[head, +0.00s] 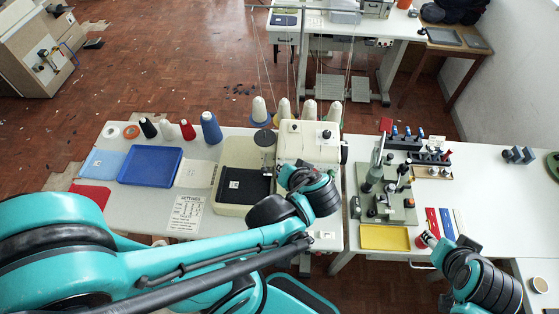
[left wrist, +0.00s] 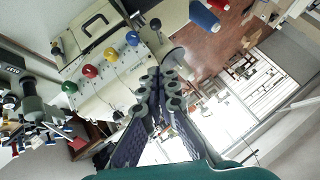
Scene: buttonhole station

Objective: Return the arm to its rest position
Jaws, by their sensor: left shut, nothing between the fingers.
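My left arm reaches in from the left in the head view. Its dark wrist and gripper (head: 312,188) are in front of the cream buttonhole machine (head: 310,143), and the fingers are hard to make out there. In the left wrist view the left gripper (left wrist: 162,88) is shut and empty, its fingers side by side. The machine's cream body (left wrist: 112,65) with coloured knobs lies beyond them. My right arm (head: 480,280) is at the lower right of the head view, by the right table. Its fingers are too unclear to judge.
The left table holds a blue tray (head: 150,165), a settings card (head: 186,212) and several thread cones (head: 210,128). The right table holds a green-based press (head: 385,200), a yellow tray (head: 385,237) and tool racks (head: 428,156). Its right part is mostly clear.

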